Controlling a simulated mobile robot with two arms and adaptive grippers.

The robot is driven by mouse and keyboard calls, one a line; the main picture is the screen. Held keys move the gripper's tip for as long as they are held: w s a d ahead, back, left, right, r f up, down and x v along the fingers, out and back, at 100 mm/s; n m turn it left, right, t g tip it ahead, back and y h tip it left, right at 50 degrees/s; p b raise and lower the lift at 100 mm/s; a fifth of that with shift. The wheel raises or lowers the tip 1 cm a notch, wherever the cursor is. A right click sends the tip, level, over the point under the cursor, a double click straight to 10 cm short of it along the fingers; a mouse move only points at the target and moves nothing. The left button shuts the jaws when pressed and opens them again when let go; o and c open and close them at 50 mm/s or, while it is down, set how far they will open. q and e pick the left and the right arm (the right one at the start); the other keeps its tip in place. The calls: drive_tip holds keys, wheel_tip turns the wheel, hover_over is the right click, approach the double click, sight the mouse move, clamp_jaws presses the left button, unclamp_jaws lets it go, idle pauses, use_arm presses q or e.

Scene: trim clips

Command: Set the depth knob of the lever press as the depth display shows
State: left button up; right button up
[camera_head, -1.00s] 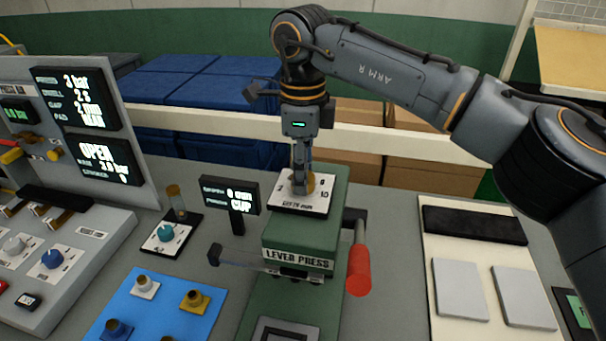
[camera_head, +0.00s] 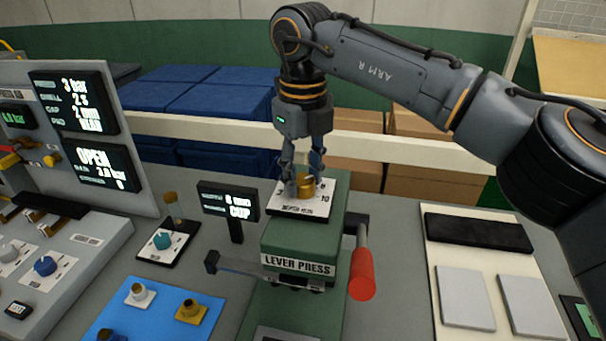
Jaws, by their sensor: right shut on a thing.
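The green lever press (camera_head: 292,236) stands mid-picture with a red-handled lever (camera_head: 362,273) on its right side. On its top lies a white dial plate (camera_head: 288,208) with a brass depth knob (camera_head: 306,188). My right gripper (camera_head: 304,187) points down from above and is shut on the depth knob, one finger on each side. The fingers and knob hide part of the scale; a 10 shows at its right. The small depth display (camera_head: 228,200) stands left of the press and shows a mm value over a word like CUP; the digit is blurred. My left gripper is not in view.
A control panel with two screens (camera_head: 75,101) stands at the left. A teal knob on a dark base (camera_head: 166,241) and a blue mat (camera_head: 155,315) with several pegs lie nearer. A cream board (camera_head: 450,250) with grey pads is at the right.

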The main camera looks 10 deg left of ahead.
sight(302, 179)
idle(0.3)
drive_tip(key=o, duration=1.2)
drive_tip(key=shift+r, duration=0.1)
wheel_tip(302, 179, up, 12)
drive_tip(key=shift+f, duration=0.1)
